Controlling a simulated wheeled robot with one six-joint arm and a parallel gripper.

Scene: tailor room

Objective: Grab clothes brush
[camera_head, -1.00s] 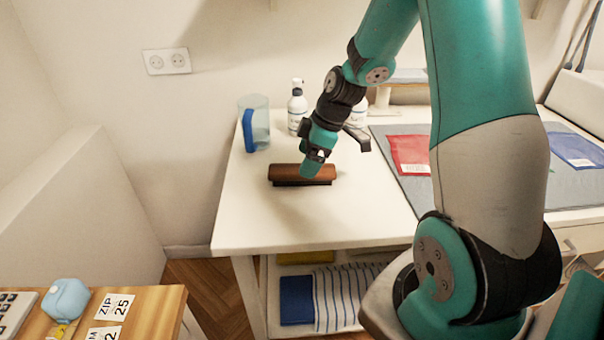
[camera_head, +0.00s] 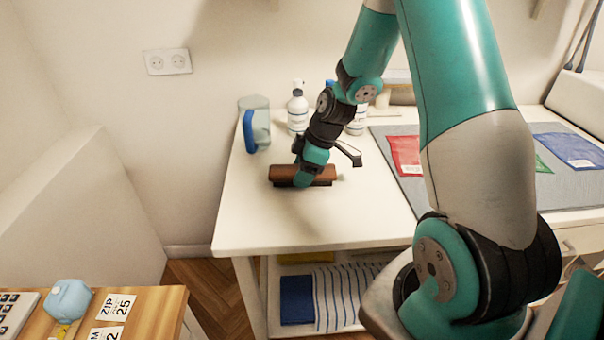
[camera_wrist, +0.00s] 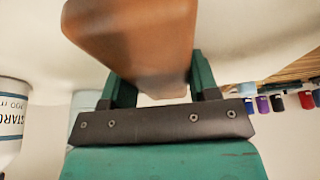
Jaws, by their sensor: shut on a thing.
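The clothes brush (camera_head: 322,172) is a brown wooden block with a dark underside, lying on the left part of the white table. In the wrist view its brown body (camera_wrist: 135,40) fills the upper middle, between the two green fingers. My gripper (camera_head: 302,178) is down at the brush and shut on it; it also shows in the wrist view (camera_wrist: 155,85). The gripper covers part of the brush's middle in the head view. I cannot tell whether the brush is clear of the table.
A clear jug with a blue handle (camera_head: 255,128) and a white spray bottle (camera_head: 297,110) stand behind the brush. A grey mat (camera_head: 405,190) with red and blue packets lies to the right. The white table's (camera_head: 250,225) front left is clear.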

